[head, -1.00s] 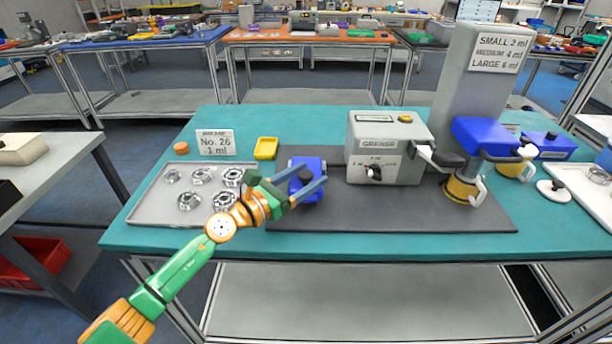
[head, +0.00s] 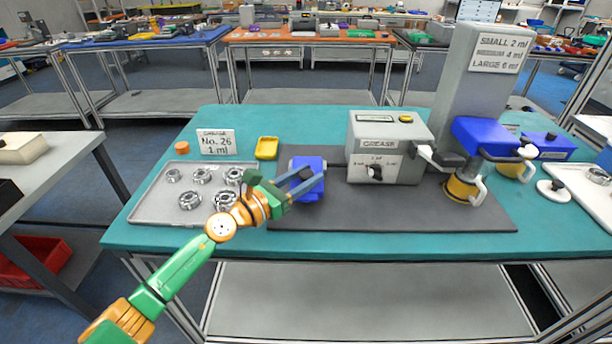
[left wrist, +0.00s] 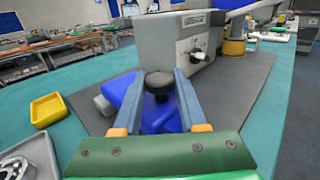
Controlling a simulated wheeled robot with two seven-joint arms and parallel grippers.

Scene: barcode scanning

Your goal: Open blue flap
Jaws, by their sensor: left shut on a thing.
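The blue flap (head: 308,162) is a blue block-like part at the left end of the dark mat, left of the grey grease machine (head: 388,135). In the left wrist view the blue part (left wrist: 119,92) carries a round black knob (left wrist: 158,80) and shows behind and between my fingers. My left gripper (head: 307,180) reaches over it from the left, shut on the black knob, with one finger on each side. The fingers hide part of the blue surface. I cannot tell whether the flap is lifted. My right gripper is not in view.
A grey tray (head: 150,205) with several metal bearings lies left of my gripper. A yellow dish (head: 266,148) and an orange cap (head: 182,147) stand behind it. The "No. 26 1 ml" sign (head: 216,142) stands at the back. The front of the dark mat (head: 400,215) is clear.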

